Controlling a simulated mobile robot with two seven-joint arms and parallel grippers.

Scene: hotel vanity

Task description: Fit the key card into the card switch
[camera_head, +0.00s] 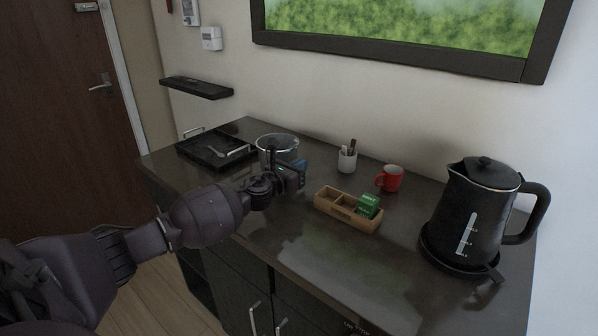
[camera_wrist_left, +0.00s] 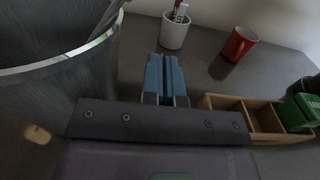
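My left gripper (camera_head: 300,168) is over the counter, beside the clear ice bucket. In the left wrist view its blue fingers (camera_wrist_left: 165,78) lie side by side against each other, and I see no card between them. Two white wall units hang at the top left: a lower one with a small display (camera_head: 211,38) and an upper one (camera_head: 190,12) cut by the frame edge. I cannot tell whether either is the card switch. My right gripper is not in view.
The clear bucket (camera_head: 278,143) stands close to my left gripper. A black tray (camera_head: 205,160), wooden box (camera_head: 336,212), white cup (camera_head: 347,163), red mug (camera_head: 390,179) and black kettle (camera_head: 470,215) stand on the counter. A dark shelf (camera_head: 196,88) juts from the wall. The front middle counter is clear.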

